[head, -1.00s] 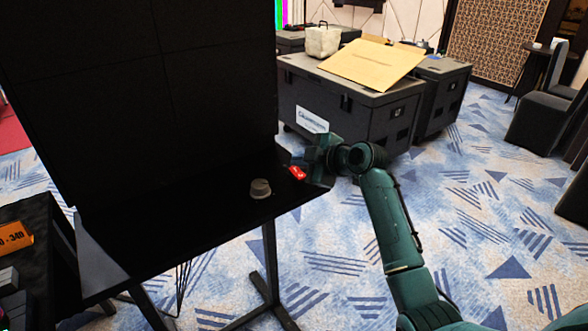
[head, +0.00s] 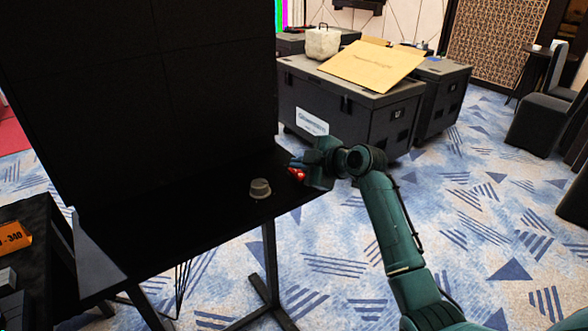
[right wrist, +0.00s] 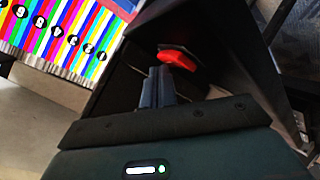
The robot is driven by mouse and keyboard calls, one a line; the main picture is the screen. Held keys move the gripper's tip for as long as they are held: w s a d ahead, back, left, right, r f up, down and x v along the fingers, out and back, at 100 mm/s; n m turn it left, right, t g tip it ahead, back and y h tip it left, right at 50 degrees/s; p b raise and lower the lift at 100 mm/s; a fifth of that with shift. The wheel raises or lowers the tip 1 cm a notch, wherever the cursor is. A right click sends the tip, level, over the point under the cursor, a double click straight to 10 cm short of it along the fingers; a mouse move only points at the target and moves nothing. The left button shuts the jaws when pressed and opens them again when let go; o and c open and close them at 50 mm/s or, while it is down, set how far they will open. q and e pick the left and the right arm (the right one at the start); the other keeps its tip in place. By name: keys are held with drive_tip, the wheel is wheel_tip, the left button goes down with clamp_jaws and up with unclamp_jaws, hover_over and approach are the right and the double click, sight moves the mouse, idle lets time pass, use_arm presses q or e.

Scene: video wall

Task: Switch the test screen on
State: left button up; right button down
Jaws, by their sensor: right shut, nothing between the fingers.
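A red switch-like part (head: 297,175) sits near the right end of the black table (head: 180,215). My right gripper (head: 305,164) is shut and empty, right at this red part in the head view. In the right wrist view the closed fingers (right wrist: 159,76) point at the red part (right wrist: 180,59), which lies just beyond their tips; I cannot tell whether they touch. A large dark panel (head: 140,80) stands at the table's back and shows no lit picture. My left gripper is not in view.
A grey round knob-like object (head: 260,188) is on the table's front edge. Black cases (head: 350,105) stand behind, with a cardboard sheet (head: 372,65) on top. Lit colour stripes with numbered circles (right wrist: 70,35) show in the right wrist view.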

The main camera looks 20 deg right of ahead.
drive_tip(key=shift+f, duration=0.15)
idle(0.3)
drive_tip(key=shift+s+r+p, duration=0.2)
drive_tip(key=shift+r+p, duration=0.55)
drive_tip(key=shift+r, duration=0.1)
drive_tip(key=r+p, duration=0.1)
drive_tip(key=s+r+p, duration=0.1)
drive_tip(key=r+p, duration=0.2)
drive_tip(key=shift+s+d+r, duration=0.25)
drive_tip(key=shift+d+r, duration=0.05)
drive_tip(key=shift+r, duration=0.05)
